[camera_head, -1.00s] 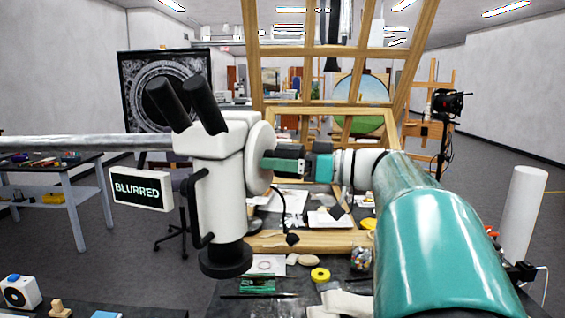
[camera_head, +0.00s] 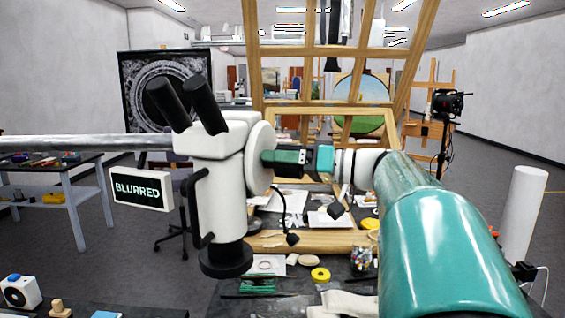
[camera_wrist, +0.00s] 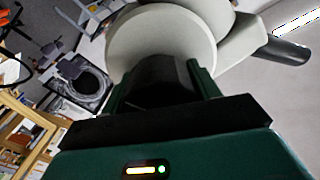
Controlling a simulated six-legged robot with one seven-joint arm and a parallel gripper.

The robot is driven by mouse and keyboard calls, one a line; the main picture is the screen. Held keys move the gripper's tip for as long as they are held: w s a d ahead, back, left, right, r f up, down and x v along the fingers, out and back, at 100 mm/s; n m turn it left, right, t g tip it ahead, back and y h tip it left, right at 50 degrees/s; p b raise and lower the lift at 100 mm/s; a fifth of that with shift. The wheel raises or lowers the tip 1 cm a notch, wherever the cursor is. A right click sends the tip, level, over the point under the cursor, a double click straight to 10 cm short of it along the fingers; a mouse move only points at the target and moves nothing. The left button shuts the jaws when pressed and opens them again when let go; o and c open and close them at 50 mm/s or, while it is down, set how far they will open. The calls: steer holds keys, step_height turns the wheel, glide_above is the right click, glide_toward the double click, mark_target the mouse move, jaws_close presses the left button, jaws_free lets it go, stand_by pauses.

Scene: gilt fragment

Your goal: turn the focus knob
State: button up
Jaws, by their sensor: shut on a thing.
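A white microscope head (camera_head: 216,160) with black eyepieces hangs from a horizontal metal bar at the left. A round white disc (camera_head: 261,158) forms its right side. My gripper (camera_head: 270,158) reaches in from the right and is shut on the dark focus knob (camera_wrist: 160,78) at that disc. In the wrist view the knob lies between the two green fingers, in front of the pale disc (camera_wrist: 162,38). A small sign (camera_head: 141,189) left of the microscope reads BLURRED. The knob is mostly hidden by my gripper in the head view.
A wooden easel frame (camera_head: 330,104) stands behind my gripper. A cluttered table below holds yellow tape (camera_head: 320,274), papers and a jar. The metal bar (camera_head: 80,143) runs left from the microscope. A side table (camera_head: 55,187) stands at the left.

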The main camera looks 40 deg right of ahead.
steer(key=o, duration=1)
steer(key=v, duration=1.3)
steer(key=shift+s+d, duration=0.25)
steer(key=shift+s, duration=0.05)
stand_by(0.6)
